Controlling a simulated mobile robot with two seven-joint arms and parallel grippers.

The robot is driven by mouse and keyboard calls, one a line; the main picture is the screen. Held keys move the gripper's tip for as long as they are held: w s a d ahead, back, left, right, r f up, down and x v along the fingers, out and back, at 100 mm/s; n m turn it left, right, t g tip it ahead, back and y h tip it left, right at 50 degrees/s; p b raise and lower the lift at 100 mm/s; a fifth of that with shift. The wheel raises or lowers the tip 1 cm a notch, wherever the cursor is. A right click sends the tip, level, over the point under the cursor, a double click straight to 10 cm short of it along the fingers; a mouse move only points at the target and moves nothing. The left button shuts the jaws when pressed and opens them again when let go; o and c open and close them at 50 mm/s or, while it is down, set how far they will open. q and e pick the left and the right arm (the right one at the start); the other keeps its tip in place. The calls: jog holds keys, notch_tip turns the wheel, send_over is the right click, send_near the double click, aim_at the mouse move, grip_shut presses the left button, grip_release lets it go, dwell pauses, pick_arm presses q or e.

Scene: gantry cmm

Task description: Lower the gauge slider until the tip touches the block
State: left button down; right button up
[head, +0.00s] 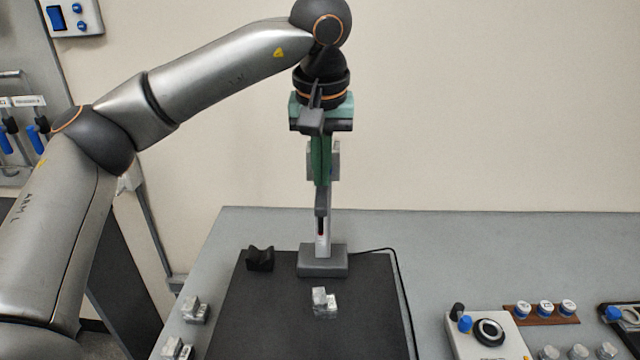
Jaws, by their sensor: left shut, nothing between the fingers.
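The gauge (323,262) is an upright grey stand on the dark mat, with a light column rising behind my gripper. A light metal slider part (337,160) shows beside my left gripper (320,178), which points down in front of the column. Its green fingers are shut, and I see nothing between them. Most of the slider and upper column is hidden behind the gripper. A small metal block (323,301) lies on the mat in front of the gauge base. I cannot make out the tip clearly. My right gripper is not in view.
A black V-shaped rest (260,258) stands on the mat's back left edge. Small metal blocks (194,309) lie left of the mat (270,330). A control box (487,335) and a brown rack (541,314) stand on the right. A black cable runs along the mat's right side.

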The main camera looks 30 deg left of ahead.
pick_arm(q)
jog(key=shift+f, duration=0.65)
